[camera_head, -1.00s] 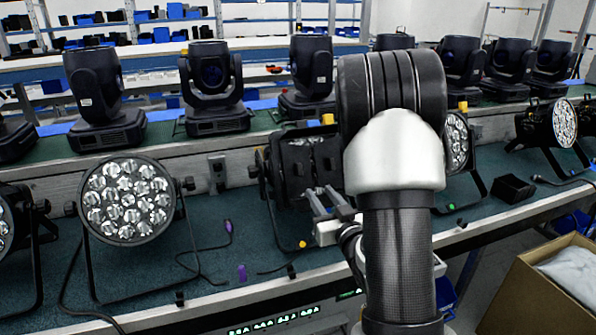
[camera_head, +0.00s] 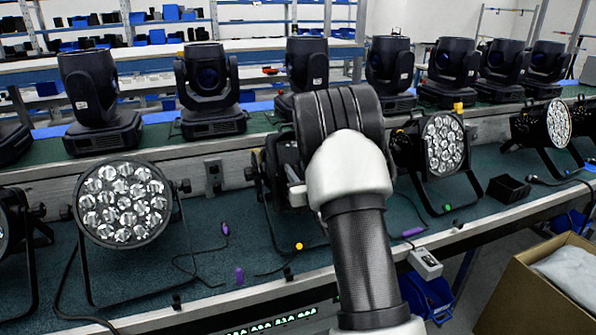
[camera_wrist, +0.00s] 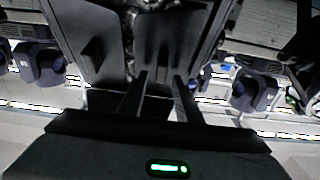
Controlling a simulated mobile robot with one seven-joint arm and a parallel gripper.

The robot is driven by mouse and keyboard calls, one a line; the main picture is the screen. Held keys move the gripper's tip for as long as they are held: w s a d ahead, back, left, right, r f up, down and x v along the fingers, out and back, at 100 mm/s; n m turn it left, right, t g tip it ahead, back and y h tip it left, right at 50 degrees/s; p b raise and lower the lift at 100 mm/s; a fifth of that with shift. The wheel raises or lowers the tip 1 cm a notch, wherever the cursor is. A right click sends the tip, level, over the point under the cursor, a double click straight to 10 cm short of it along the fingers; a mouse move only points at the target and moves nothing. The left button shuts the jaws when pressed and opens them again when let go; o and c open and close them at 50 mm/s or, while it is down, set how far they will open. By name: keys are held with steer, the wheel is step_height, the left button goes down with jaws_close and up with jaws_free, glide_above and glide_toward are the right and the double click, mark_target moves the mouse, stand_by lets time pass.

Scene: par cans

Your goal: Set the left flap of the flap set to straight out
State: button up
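The flap set is on the dark par can (camera_head: 268,172) at the middle of the bench. In the head view my arm hides most of it, and I cannot tell its left flap apart there. In the wrist view, dark flat panels of the flap set fill the upper middle, with one panel (camera_wrist: 88,45) at left and another (camera_wrist: 170,38) in the middle. My gripper (camera_wrist: 160,76) points toward these panels with its fingers apart. I see nothing held between them, and cannot tell whether a fingertip touches a panel. The gripper is hidden in the head view.
Par cans stand at left (camera_head: 122,203) and right (camera_head: 444,143) of the flap set. Several moving-head lights (camera_head: 209,80) line the raised shelf behind. A small black open box (camera_head: 508,188) and loose cables lie on the green bench. A cardboard box (camera_head: 530,290) is at lower right.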

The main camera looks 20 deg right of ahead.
jaws_close()
steer(key=shift+a+f, duration=0.1)
